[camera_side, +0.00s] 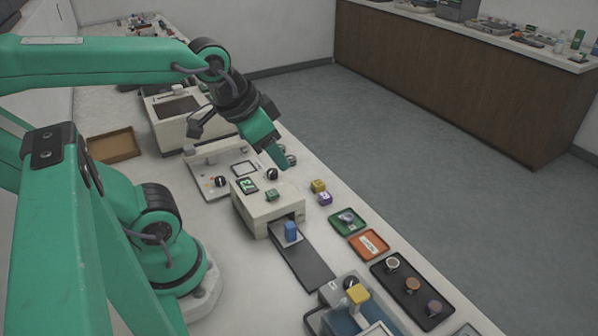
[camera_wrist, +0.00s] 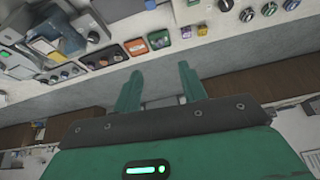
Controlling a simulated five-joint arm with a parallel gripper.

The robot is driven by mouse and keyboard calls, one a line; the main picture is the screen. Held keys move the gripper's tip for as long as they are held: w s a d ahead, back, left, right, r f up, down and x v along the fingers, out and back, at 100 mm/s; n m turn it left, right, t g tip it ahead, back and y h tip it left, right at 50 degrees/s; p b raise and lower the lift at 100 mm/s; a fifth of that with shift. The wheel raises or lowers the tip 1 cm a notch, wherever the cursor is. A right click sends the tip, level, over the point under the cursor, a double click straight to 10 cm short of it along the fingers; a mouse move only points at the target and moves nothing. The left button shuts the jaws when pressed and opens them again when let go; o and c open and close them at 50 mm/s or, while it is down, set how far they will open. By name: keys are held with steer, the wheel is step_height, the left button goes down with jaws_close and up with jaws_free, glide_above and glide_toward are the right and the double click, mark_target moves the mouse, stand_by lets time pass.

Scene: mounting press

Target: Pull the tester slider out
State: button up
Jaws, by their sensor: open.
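The tester, a cream box (camera_side: 252,213) with a dial and a green display on top, stands on the bench in the side view. Its slider, a long dark plate (camera_side: 308,268), extends from the front slot toward the lower right. A blue block (camera_side: 291,231) stands on the plate close to the slot. My gripper (camera_side: 281,164) is above and behind the tester's dial, apart from the slider, with nothing visible in it. In the wrist view my gripper (camera_wrist: 160,90) shows two green fingers spread apart, with only floor and bench edge between them.
A green tray (camera_side: 335,224), an orange tray (camera_side: 356,245) and a black tray (camera_side: 398,306) with round pieces lie right of the slider. A machine with a yellow block (camera_side: 358,293) stands at the plate's outer end. Small yellow (camera_side: 318,186) and purple (camera_side: 325,199) cubes lie beside the tester.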

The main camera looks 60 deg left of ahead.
step_height(320, 180, down, 6)
steer(key=w+m+g, duration=0.2)
steer(key=m, duration=0.5)
steer(key=m+g, duration=0.3)
steer(key=m, duration=0.5)
glide_above(290, 225)
step_height(290, 225, down, 6)
steer(key=shift+f, duration=0.15)
steer(key=shift+f+m, duration=0.8)
steer(key=shift+m, duration=0.3)
steer(key=shift+f, duration=0.1)
steer(key=shift+f, duration=3.8)
jaws_close()
